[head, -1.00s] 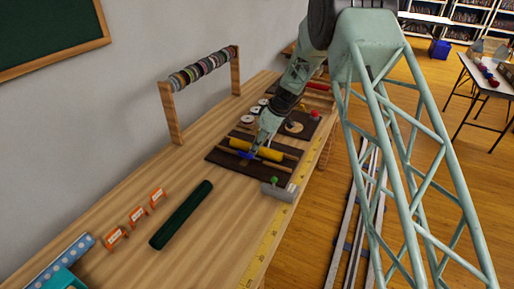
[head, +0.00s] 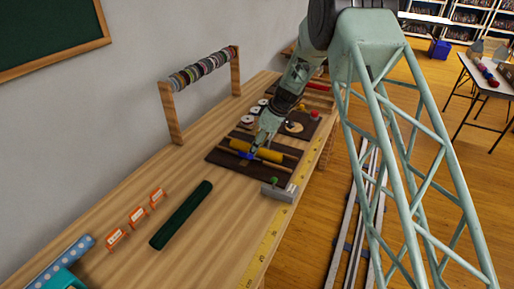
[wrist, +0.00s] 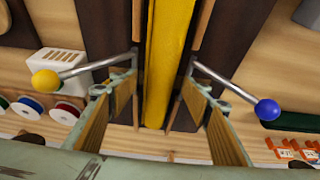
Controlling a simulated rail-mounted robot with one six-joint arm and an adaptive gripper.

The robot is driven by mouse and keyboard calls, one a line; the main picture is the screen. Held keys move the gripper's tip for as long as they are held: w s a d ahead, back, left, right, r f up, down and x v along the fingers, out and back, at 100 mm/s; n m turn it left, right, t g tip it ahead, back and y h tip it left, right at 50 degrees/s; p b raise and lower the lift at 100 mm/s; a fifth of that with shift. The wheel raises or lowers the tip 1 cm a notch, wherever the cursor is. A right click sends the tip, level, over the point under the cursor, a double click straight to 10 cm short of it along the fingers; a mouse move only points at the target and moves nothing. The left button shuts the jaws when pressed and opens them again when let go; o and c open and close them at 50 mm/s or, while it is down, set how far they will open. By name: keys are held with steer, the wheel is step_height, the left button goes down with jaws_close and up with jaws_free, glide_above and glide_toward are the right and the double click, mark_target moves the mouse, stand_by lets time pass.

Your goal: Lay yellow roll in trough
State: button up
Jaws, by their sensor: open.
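The yellow roll (head: 271,154) lies lengthwise between slim wooden strips on a dark board (head: 222,158). My gripper (head: 257,149) is low over the roll's middle. In the wrist view the roll (wrist: 167,60) runs between the two spread fingers of my gripper (wrist: 163,105), with a gap on each side. The fingers do not grip it. Wooden strips (wrist: 194,35) run close along both its sides, apparently the trough. I cannot tell how fully the roll rests on the bottom.
Levers with a yellow ball (wrist: 46,82) and a blue ball (wrist: 266,109) stand either side of the fingers. A grey box (head: 279,193) with a green ball stands at the near board edge.

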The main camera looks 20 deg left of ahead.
steer(key=v, duration=1.2)
stand_by(0.9)
steer(key=shift+r, duration=0.1)
